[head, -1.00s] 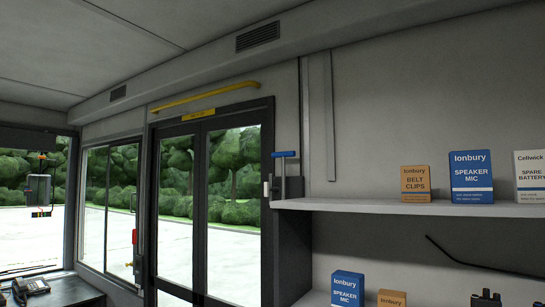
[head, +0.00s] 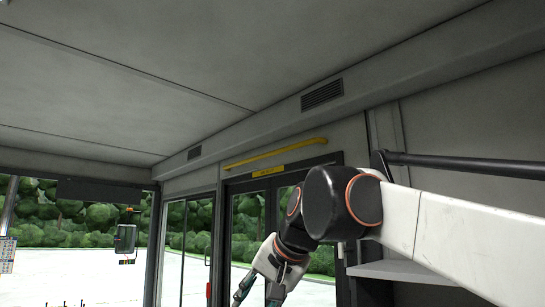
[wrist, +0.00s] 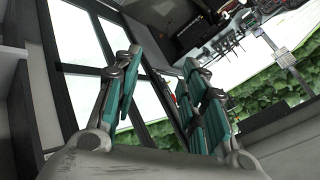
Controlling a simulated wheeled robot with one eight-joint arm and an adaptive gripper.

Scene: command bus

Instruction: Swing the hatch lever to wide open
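No hatch lever can be made out with certainty in either view now. My gripper (head: 258,292) hangs low in front of the door glass in the head view, its fingers pointing down. In the wrist view my gripper (wrist: 161,62) shows its two green-padded fingers wide apart, with nothing between them. A yellow bar (head: 275,153) runs above the dark-framed door (head: 258,184), with a yellow label below the bar. My arm covers part of the door and the shelf area.
A ceiling vent (head: 322,94) sits in the trim above the door. A shelf (head: 400,270) is at the lower right, partly behind my arm. A hanging device (head: 125,238) is at the front window. The ceiling (head: 150,70) area is clear.

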